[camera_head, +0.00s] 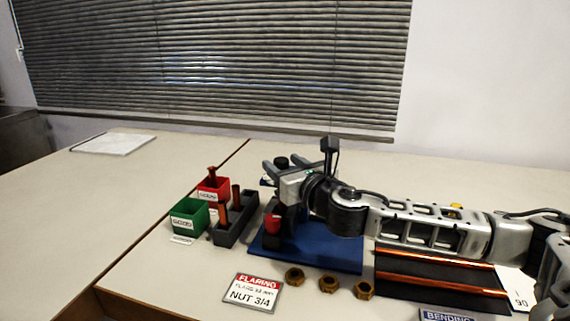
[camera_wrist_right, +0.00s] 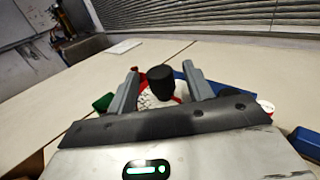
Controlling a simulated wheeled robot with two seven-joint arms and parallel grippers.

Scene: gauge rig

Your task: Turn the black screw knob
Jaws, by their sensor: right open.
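The black screw knob (camera_wrist_right: 160,82) stands between the two grey fingers of my right gripper (camera_wrist_right: 161,72) in the right wrist view. The fingers are open, with a gap visible on each side of the knob. In the head view my right gripper (camera_head: 280,166) reaches in from the right over the rig, and the knob's dark top (camera_head: 282,161) shows between its fingers. The rig sits on a blue base plate (camera_head: 335,262); its body is largely hidden by my gripper and wrist. A red part (camera_head: 272,222) shows low on its front. My left gripper is not in view.
Left of the rig stand a dark grey rack (camera_head: 236,228) with copper tubes, a green bin (camera_head: 188,216) and a red bin (camera_head: 222,188). Brass nuts (camera_head: 328,284) and a flaring sign (camera_head: 252,292) lie in front. The far-left table is mostly clear.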

